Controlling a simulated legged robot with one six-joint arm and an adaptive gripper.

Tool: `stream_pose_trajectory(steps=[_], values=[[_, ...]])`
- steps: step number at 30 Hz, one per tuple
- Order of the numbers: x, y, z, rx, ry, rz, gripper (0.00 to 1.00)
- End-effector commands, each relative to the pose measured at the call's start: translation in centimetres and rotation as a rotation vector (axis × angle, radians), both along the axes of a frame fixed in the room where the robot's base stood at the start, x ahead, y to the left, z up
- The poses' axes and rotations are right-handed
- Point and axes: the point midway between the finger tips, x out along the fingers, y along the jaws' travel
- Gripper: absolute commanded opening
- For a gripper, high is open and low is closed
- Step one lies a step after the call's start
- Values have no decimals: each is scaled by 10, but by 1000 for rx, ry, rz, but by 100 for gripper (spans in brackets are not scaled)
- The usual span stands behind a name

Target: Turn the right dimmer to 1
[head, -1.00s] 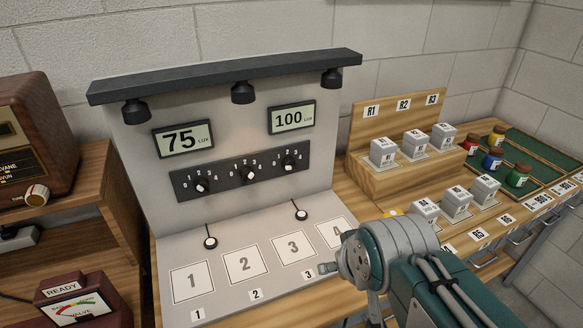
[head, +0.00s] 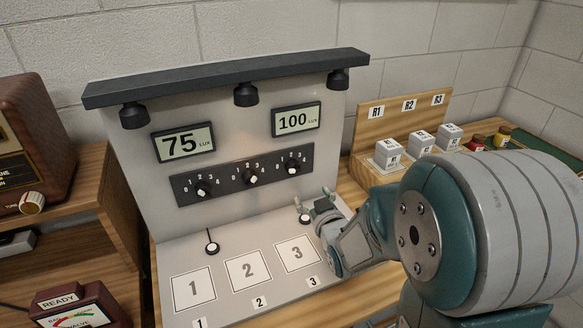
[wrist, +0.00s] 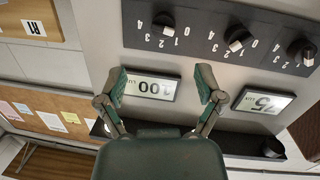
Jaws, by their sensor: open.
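The right dimmer (head: 292,168) is the rightmost of three black knobs with white marks on a dark strip, with a 0 to 4 scale around it; its exact setting is too small to read. It shows in the upside-down wrist view (wrist: 163,20) at top left. My gripper (head: 319,198) is open and empty, below and slightly right of this knob in the head view. In the wrist view its two fingers (wrist: 162,82) are spread apart, either side of the right display, with the knob beyond them. Nothing touches the knob.
The right display (head: 296,120) reads 100 lux and the left display (head: 183,142) reads 75. The middle dimmer (head: 252,180) and left dimmer (head: 203,190) sit beside it. A dark lamp bar (head: 230,75) overhangs the panel. A wooden block rack (head: 373,178) stands right.

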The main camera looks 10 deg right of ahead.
Motion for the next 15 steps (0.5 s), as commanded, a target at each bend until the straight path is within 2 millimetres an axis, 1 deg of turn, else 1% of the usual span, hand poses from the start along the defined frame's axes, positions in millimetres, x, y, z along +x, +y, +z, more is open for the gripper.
stream_pose_trajectory(steps=[1, 3, 9, 11, 15], values=[[2, 0, -6, 6, -27, 10, 86], [3, 1, -8, 13, -65, 22, 86], [7, 3, -8, 19, -111, 35, 86], [13, 4, -7, 19, -111, 35, 86], [35, 7, -8, 19, -111, 36, 86]])
